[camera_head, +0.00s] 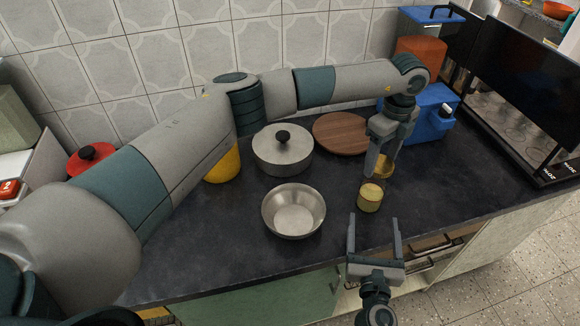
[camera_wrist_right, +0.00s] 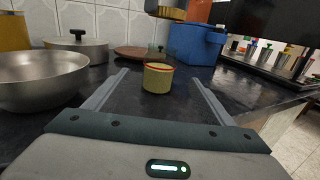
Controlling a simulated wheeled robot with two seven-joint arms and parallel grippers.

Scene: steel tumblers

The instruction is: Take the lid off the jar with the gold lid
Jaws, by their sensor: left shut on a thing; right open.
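The jar (camera_head: 369,202) is a small yellow-olive cylinder standing upright on the dark counter. In the right wrist view the jar (camera_wrist_right: 158,80) shows a reddish rim at its top. My left gripper (camera_head: 378,166) is shut on the gold lid (camera_head: 385,168) and holds it above and behind the jar. The lid also shows at the top of the right wrist view (camera_wrist_right: 166,13), apart from the jar. My right gripper (camera_head: 373,220) is open and empty, in front of the jar at the counter's front edge. Its fingers point toward the jar, one on each side of its line.
A steel bowl (camera_head: 293,211) stands left of the jar. Behind are a lidded steel pot (camera_head: 282,155), a round wooden board (camera_head: 341,133) and a blue box (camera_head: 431,117). A yellow canister (camera_head: 224,166) is partly behind my left arm. The counter right of the jar is clear.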

